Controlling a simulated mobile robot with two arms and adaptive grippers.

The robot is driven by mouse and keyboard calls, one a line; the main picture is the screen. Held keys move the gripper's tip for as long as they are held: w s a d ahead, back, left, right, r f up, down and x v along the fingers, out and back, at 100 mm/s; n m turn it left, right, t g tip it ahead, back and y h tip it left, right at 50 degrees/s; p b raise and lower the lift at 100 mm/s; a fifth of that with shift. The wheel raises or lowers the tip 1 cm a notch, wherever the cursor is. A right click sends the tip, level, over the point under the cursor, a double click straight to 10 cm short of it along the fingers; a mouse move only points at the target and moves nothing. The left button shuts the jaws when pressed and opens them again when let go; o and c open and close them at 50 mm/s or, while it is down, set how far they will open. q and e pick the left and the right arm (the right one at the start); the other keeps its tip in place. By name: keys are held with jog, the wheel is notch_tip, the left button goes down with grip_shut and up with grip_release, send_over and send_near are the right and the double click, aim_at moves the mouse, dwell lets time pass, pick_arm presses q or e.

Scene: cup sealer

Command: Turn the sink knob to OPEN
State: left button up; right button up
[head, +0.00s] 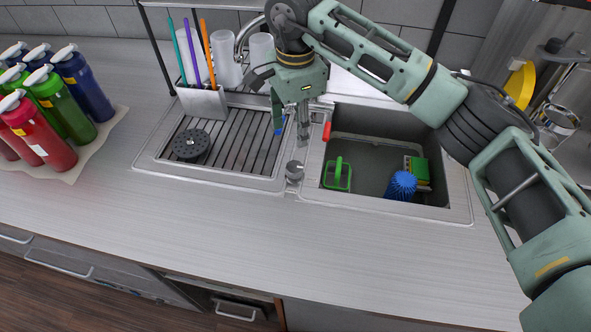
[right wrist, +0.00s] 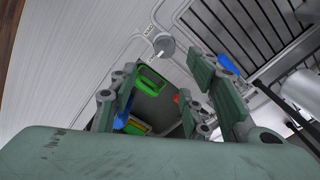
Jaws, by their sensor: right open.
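The sink knob (head: 294,172) is a small round grey knob on the front rim of the sink (head: 390,205), between the drainboard and the basin. A light mark shows on the knob. My right gripper (head: 291,128) points down behind and above the knob, apart from it. Its fingers are spread and empty; they also show in the right wrist view (right wrist: 165,78), with the knob beyond the gap between them. My left gripper is not in view.
The basin holds a green-handled item (head: 337,174), a blue brush (head: 401,186) and a sponge (head: 417,170). A utensil holder (head: 202,102) and glasses (head: 226,66) stand behind the drainboard (head: 240,140). Several bottles (head: 45,140) stand at left. The front counter (head: 200,225) is clear.

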jog(key=b, duration=0.5)
send_over(295, 168)
notch_tip(295, 168, down, 6)
jog(key=shift+d+f, duration=0.1)
jog(key=shift+f, duration=0.5)
jog(key=shift+s+f, duration=0.1)
jog(key=shift+f, duration=0.15)
notch_tip(295, 168, down, 6)
jog(key=shift+p, duration=1.2)
jog(key=shift+f, duration=0.45)
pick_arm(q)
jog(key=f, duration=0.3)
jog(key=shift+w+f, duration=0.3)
pick_arm(e)
jog(key=shift+c, duration=0.4)
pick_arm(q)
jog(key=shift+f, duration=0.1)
pick_arm(e)
jog(key=shift+f, duration=0.1)
jog(key=c, duration=1)
